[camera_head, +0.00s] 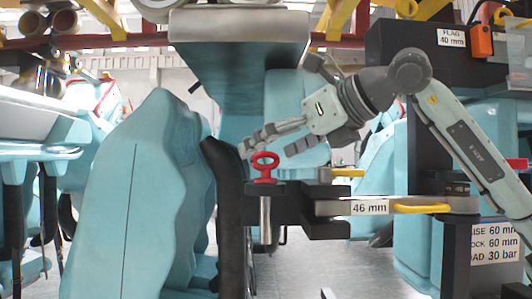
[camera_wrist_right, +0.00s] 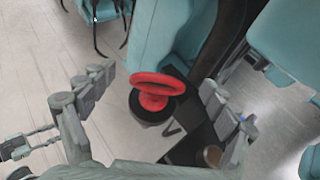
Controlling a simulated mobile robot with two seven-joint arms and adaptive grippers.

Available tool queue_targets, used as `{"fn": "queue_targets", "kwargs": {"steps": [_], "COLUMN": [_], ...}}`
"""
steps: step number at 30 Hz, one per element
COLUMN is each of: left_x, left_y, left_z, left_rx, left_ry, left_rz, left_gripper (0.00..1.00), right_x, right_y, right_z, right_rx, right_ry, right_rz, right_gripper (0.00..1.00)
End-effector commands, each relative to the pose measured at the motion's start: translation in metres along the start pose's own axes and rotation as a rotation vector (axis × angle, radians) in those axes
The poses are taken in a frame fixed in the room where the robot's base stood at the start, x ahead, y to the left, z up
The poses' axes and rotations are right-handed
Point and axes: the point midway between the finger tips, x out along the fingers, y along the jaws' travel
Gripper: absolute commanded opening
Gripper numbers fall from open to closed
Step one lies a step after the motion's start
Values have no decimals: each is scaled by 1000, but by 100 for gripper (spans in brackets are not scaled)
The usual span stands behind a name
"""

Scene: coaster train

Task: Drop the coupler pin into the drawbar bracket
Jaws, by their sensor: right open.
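The coupler pin has a red ring handle (camera_head: 264,165) and a grey metal shank that hangs upright below it in the head view. It stands at the left end of a dark bracket (camera_head: 290,203) by the "46 mm" label. In the right wrist view the red pin (camera_wrist_right: 152,88) sits on a dark round collar. I cannot tell whether this dark part is the drawbar bracket. My right gripper (camera_head: 276,142) is open just above the pin. In the wrist view its fingers lie apart on either side of the ring, not touching it. My left gripper is out of view.
A yellow handle (camera_head: 422,208) sticks out right of the "46 mm" label (camera_head: 366,208). Large teal seat-like shells (camera_head: 140,205) stand close left. A teal-sided beam (camera_head: 240,65) hangs above. Black posts and plates with labels stand right. Grey floor shows below.

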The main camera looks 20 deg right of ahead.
Motion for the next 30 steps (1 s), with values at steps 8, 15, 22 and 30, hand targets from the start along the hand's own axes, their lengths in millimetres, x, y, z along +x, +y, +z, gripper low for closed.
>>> {"fn": "queue_targets", "kwargs": {"steps": [8,15,22,30], "left_x": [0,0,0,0], "left_y": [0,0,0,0], "left_z": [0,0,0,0], "left_rx": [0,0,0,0], "left_ry": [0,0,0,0], "left_rz": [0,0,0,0], "left_gripper": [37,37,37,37], "right_x": [-62,-96,-103,-103], "right_y": [-1,0,0,0], "right_z": [1,1,1,1], "right_rx": [0,0,-1,0], "right_ry": [-5,-5,-3,-3], "right_rz": [-4,-2,-1,-1], "right_gripper": [88,88,88,88]}}
